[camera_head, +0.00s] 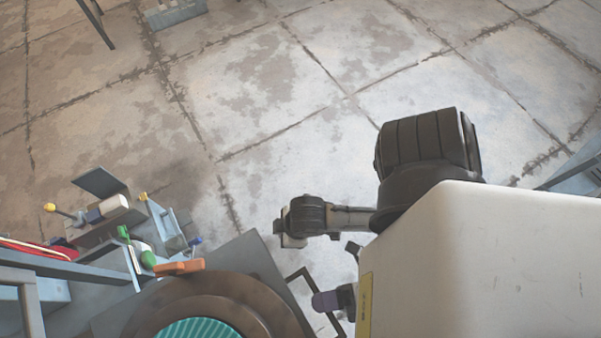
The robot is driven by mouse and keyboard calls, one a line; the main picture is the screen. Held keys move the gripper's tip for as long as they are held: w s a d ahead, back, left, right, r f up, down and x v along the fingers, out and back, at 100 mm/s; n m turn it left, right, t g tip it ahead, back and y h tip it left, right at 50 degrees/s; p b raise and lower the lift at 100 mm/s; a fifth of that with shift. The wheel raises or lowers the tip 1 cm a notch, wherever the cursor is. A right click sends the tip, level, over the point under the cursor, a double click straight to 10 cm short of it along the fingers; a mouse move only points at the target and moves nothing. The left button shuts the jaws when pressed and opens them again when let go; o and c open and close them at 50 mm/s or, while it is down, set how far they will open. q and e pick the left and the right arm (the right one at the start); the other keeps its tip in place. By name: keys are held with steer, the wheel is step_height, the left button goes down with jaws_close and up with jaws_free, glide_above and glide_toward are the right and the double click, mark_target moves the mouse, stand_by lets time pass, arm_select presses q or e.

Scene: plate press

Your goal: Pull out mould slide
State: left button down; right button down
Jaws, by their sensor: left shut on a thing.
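A dark, thin, frame-shaped handle (300,274), which looks like the mould slide's, stands out from the right side of the press at the bottom centre. My left gripper (328,300) is at this handle and appears shut on its bar; its fingertips are small and partly hidden by the white body at right. The press shows a brown round ring (262,300) around a teal ribbed disc (200,329), cut off by the lower edge. How far the slide is out cannot be seen. My right gripper cannot be made out.
At left, a grey tray (92,182) and small tools, among them an orange-handled one (180,267), crowd beside the press. A grey frame (60,266) stands at the lower left. The concrete floor (280,90) beyond is largely clear.

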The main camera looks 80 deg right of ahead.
stand_by(0.3)
arm_select(q)
steer(key=c, duration=1.5)
jaws_free()
steer(key=shift+o, duration=0.5)
arm_select(e)
steer(key=shift+a, duration=0.1)
